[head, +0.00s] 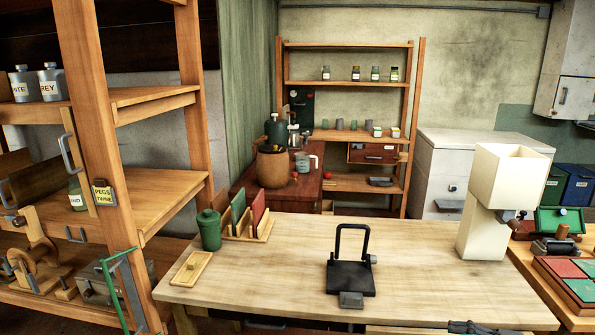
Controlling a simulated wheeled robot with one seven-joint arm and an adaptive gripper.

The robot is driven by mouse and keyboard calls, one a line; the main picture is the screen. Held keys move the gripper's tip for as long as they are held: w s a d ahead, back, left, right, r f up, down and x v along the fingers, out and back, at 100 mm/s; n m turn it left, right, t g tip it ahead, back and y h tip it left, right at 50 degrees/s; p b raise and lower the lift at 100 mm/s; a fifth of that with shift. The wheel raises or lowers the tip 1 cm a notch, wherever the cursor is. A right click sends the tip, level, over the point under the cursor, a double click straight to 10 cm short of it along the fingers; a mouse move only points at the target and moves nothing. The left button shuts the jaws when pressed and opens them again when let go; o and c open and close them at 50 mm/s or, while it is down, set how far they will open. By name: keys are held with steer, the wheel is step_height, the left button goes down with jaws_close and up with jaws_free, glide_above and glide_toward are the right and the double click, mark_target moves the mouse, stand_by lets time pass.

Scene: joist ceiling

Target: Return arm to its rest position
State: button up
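My gripper and arm cannot be made out in the head view. A small dark shape shows at the bottom edge, right of centre, too cut off to identify. The wooden table (430,270) stretches across the front. On it a black stand with an upright loop handle (350,275) stands near the middle. A tall cream block-shaped object (490,220) stands at the table's right end.
A green canister (209,230), a rack with green and red panels (248,228) and a small wooden tray (191,268) stand at the table's left. Wooden shelving (90,100) rises at left. Red and green tiles (570,268) lie at right. The table's centre-right is clear.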

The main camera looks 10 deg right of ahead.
steer(key=s+a+f+n+g+h+p, duration=0.1)
steer(key=a+f+g+h, duration=0.15)
steer(key=a+f, duration=0.65)
steer(key=s+a+f+n+g+h+p, duration=0.15)
steer(key=a+f+g, duration=0.35)
steer(key=a, duration=0.8)
steer(key=s+a+f+n+h, duration=0.3)
steer(key=s+a+f+h, duration=0.1)
steer(key=s+f, duration=0.5)
steer(key=s+d+f+n+h, duration=0.1)
steer(key=s+d+n+h, duration=0.1)
steer(key=s, duration=0.4)
steer(key=s+d+f+n+h+p, duration=0.1)
steer(key=s+d+n+h, duration=0.2)
steer(key=s, duration=0.3)
steer(key=shift+f+g+h, duration=0.3)
steer(key=shift+f+g, duration=0.1)
steer(key=shift+g, duration=0.05)
steer(key=shift+s+d, duration=0.1)
steer(key=shift+c, duration=0.3)
